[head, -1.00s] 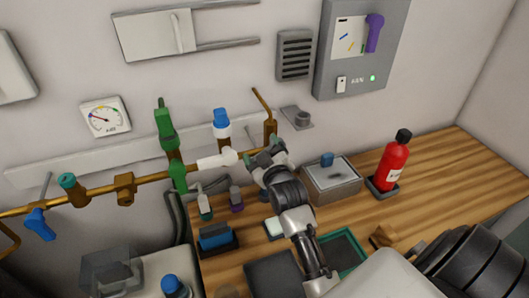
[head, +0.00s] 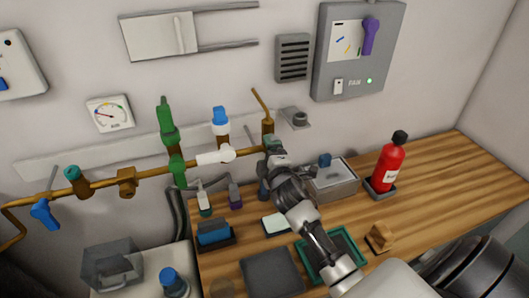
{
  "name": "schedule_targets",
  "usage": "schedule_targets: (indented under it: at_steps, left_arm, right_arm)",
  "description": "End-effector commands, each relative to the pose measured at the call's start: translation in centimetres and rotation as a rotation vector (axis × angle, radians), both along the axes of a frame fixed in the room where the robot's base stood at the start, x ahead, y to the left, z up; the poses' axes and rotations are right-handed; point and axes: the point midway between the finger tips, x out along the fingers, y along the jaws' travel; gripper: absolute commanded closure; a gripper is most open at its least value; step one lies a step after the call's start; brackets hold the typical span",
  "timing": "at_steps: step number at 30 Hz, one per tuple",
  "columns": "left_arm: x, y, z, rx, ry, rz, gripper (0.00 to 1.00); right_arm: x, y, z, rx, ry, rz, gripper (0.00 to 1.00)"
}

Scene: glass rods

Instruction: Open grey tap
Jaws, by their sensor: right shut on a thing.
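A brown pipe (head: 150,176) runs along the wall and carries several coloured tap handles. My right gripper (head: 271,149) is at the right end of this pipe, just below the brown upright fitting (head: 267,127). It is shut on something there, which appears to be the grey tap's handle. The jaws and wrist hide most of that handle, so its angle cannot be told. My left gripper is not in view.
A grey box (head: 334,182) and a red bottle (head: 388,166) stand to the right. The wooden bench (head: 440,178) is clear at the far right.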

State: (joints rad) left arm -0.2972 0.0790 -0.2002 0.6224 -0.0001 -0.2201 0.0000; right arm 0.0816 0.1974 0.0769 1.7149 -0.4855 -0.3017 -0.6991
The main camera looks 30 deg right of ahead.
Motion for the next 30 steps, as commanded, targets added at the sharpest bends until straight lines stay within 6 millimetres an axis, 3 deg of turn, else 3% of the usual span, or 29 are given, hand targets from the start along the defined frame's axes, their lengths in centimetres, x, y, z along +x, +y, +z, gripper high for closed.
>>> schedule_targets:
  at_steps: [12,29,30]
  left_arm:
    - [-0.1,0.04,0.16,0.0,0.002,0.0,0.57]
    - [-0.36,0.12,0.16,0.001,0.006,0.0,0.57]
    - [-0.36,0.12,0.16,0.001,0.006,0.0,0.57]
  right_arm:
    - [-0.18,-0.7,-0.35,-0.194,0.047,0.001,0.58]
    - [-0.22,-0.83,-0.44,-0.232,0.058,0.001,0.58]
    - [-0.22,-0.83,-0.44,-0.232,0.058,0.0,0.13]
